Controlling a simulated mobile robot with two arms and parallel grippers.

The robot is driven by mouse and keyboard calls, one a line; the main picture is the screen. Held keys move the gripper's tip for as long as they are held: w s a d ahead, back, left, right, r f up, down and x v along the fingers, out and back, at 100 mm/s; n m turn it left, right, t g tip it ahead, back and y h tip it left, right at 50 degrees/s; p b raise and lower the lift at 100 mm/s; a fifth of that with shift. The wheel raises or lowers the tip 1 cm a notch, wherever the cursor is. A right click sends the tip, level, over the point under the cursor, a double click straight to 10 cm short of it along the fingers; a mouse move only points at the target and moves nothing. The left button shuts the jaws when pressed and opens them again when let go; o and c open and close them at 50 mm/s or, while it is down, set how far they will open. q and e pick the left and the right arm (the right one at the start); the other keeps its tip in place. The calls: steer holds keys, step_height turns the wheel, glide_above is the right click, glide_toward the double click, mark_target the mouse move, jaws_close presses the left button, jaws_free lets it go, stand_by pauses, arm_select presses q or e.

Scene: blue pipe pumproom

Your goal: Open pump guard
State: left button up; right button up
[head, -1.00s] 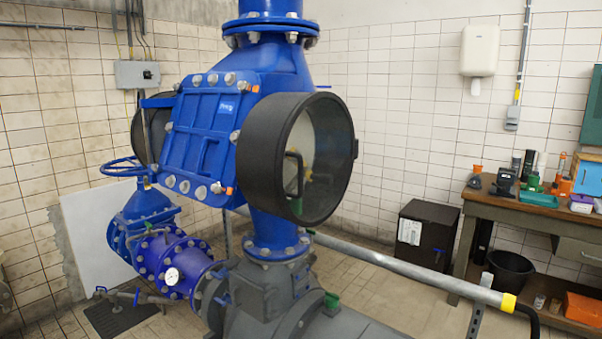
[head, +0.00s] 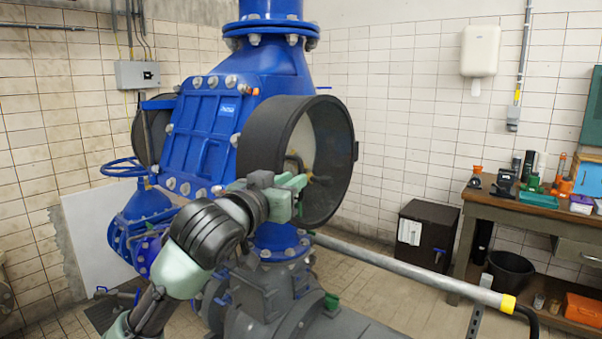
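The pump guard (head: 262,145) is a round black drum-like housing on the right side of the blue pump. Its round face (head: 330,150) is turned to the right and looks see-through. A dark bent handle (head: 295,160) shows at the face, partly hidden behind my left gripper. My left gripper (head: 303,182), pale green, is in front of the lower left of the face, close to the handle. I cannot tell whether it touches the handle or whether its fingers are open or shut. My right gripper is not in view.
The blue pump body (head: 200,130) stands left of the guard, with grey pipework (head: 265,300) below. A grey rail (head: 420,272) with a yellow end runs low to the right. A black cabinet (head: 425,235) and a cluttered workbench (head: 525,208) stand at the right.

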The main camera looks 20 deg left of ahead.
arm_select(q)
steer(key=shift+w+d+p, duration=0.2)
steer(key=shift+w+p, duration=0.05)
steer(key=shift+w, duration=0.9)
steer(key=shift+w+d+p, duration=0.2)
steer(key=shift+w+p, duration=0.05)
steer(key=shift+w, duration=0.85)
jaws_close()
